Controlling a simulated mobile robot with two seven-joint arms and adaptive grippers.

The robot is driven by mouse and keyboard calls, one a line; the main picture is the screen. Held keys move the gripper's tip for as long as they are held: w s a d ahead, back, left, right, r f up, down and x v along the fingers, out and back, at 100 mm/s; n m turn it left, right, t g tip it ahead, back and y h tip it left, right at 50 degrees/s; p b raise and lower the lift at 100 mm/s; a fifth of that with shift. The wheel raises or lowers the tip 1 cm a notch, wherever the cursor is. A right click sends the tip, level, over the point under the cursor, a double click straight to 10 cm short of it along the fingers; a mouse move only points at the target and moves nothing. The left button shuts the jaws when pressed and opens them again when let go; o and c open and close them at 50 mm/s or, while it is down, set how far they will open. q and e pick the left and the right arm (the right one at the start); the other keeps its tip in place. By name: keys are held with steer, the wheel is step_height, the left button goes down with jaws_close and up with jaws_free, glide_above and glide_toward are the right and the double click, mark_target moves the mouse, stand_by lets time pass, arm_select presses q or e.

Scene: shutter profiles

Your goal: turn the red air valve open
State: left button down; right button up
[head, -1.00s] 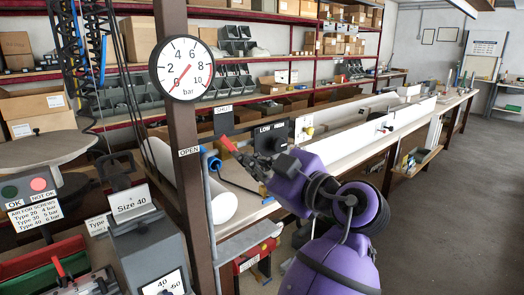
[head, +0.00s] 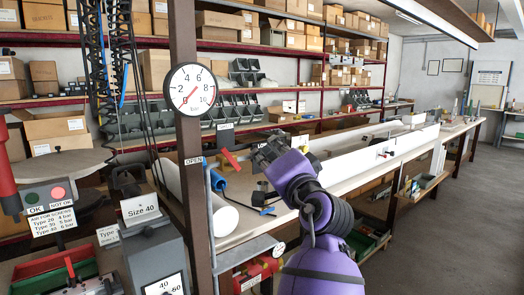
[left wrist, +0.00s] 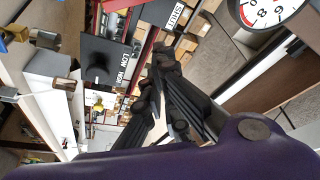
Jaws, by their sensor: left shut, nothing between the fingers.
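The red valve handle (head: 231,159) is a slanted lever between the OPEN label (head: 195,161) and the SHUT label (head: 225,127), its upper end nearer SHUT. A blue fitting (head: 217,182) sits below it on a grey pipe. My left gripper (head: 262,156), on the purple arm, is shut and empty, just right of the handle, with a small gap seen between them. Its dark fingers fill the middle of the left wrist view (left wrist: 165,118), where I cannot make out the handle. The gauge (head: 190,90) has its red needle near 0. My right gripper is not in view.
A brown post (head: 187,40) carries the gauge at the left of the valve. A white roll (head: 205,195) lies on the bench behind the pipe. The LOW/HIGH box (left wrist: 105,62) shows in the left wrist view. A Size 40 machine (head: 150,235) stands at lower left.

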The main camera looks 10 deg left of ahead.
mark_target(228, 158)
arm_select(q)
steer(key=r+p+x, duration=0.1)
steer(key=p+x, duration=0.1)
steer(key=x, duration=0.7)
steer(key=s+f, duration=0.1)
steer(key=s+a+f, duration=0.1)
steer(key=s+f, duration=0.1)
steer(key=shift+s+a+f, duration=0.1)
steer(key=shift+a, duration=0.25)
